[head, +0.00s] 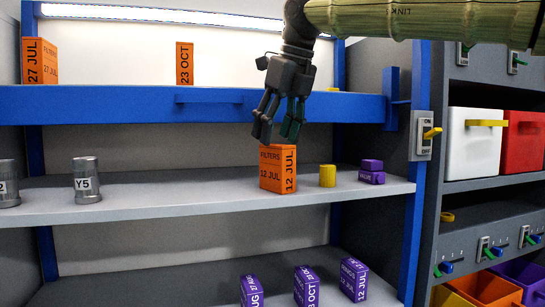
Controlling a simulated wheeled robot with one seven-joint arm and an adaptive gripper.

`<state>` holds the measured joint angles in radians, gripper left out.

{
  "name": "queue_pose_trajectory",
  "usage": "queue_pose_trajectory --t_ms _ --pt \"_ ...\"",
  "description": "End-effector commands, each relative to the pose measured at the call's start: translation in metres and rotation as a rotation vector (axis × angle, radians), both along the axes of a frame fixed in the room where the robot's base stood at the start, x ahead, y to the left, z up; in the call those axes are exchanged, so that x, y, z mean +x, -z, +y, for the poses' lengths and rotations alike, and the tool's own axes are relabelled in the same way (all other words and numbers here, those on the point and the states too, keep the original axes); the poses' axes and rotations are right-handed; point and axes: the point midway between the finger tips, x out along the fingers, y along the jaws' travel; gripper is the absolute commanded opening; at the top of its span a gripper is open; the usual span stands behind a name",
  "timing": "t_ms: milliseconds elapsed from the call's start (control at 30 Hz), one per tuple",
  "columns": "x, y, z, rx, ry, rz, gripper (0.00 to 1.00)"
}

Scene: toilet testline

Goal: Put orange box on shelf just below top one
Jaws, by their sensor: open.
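An orange box (277,169) labelled "FILTERS 12 JUL" stands upright on the grey shelf (130,197) just below the blue-edged top shelf (110,104). My gripper (279,133) hangs fingers-down just above this box, in front of the top shelf's edge. Its fingers are open, and nothing shows between them. Whether the fingertips touch the box cannot be told. Two more orange boxes stand on the top shelf: one marked "27 JUL" (39,61) at far left and one marked "23 OCT" (184,64) near the middle.
Right of the orange box stand a yellow cylinder (327,176) and purple boxes (371,171). Metal cans, one marked Y5 (87,180), stand at left. Several purple boxes (306,286) are on the lower shelf. A blue post (417,170) and switch panel (424,135) bound the right side.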

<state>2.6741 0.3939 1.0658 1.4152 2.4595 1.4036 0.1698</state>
Motion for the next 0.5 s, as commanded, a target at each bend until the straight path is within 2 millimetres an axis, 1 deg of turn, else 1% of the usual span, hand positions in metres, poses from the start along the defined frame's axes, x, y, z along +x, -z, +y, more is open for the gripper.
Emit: queue_pose_trajectory --t_ms 100,233,333,500 --pt "-0.004 -0.014 -0.004 0.002 0.001 -0.001 0.55" --pt "-0.008 -0.025 -0.006 0.0 0.001 0.0 0.55" --pt "-0.009 -0.03 -0.007 0.0 0.0 0.0 0.55" --pt "-0.01 -0.031 -0.008 -0.001 0.0 0.001 0.55"
